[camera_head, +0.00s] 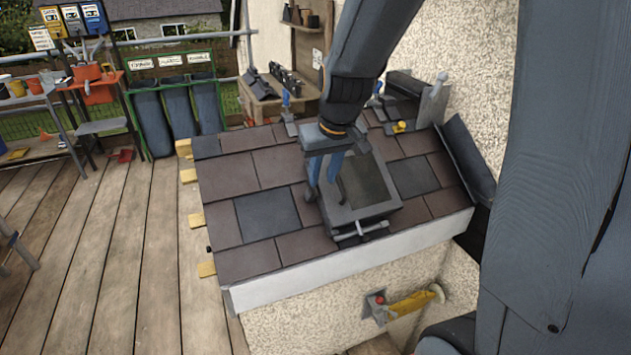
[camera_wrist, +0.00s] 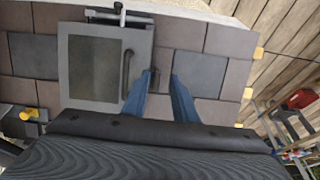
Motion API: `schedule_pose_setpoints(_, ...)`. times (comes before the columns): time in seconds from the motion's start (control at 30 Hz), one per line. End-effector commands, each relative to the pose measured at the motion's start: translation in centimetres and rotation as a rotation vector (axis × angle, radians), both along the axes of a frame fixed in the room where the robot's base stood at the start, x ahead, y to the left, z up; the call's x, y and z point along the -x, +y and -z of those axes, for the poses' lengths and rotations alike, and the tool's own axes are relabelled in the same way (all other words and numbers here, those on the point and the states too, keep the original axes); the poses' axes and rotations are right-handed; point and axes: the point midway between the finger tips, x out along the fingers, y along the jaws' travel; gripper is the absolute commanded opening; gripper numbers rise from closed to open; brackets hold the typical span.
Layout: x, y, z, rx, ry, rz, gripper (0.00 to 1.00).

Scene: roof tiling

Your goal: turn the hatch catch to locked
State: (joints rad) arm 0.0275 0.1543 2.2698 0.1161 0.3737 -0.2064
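The hatch (camera_head: 340,212) is a grey square frame with a dark pane, lying shut on the tiled roof. It also shows in the wrist view (camera_wrist: 72,85), with a black curved handle (camera_wrist: 126,70) near its right side. The hatch catch (camera_head: 361,230) is a metal bar with a small crosspiece at the hatch's front edge; in the wrist view it is at the top (camera_wrist: 120,15), lying roughly along that edge. My gripper (camera_head: 322,194) has blue fingers, spread apart and empty, pointing down beside the hatch's left side. In the wrist view the fingertips (camera_wrist: 162,76) are clear of the catch.
Brown and dark slate tiles (camera_head: 266,214) surround the hatch. A white fascia (camera_head: 300,283) runs along the front edge, with a yellow-handled tool (camera_head: 409,304) below. A rendered wall (camera_head: 470,50) rises at the back right. Wooden decking (camera_head: 110,250) is open at left.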

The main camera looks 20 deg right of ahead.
Motion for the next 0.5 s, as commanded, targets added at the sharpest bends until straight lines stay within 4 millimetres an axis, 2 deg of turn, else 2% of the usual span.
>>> schedule_pose_setpoints(0.03,-1.5,-0.2,-0.6,0.000,-0.021,-0.006,0.26)
schedule_pose_setpoints(0.07,-2.2,-0.2,-0.9,0.002,-0.031,-0.010,0.26)
schedule_pose_setpoints(0.17,-3.2,-0.2,-0.9,0.002,-0.044,-0.015,0.26)
schedule_pose_setpoints(0.5,-4.6,-0.1,2.9,0.002,-0.041,-0.016,0.26)
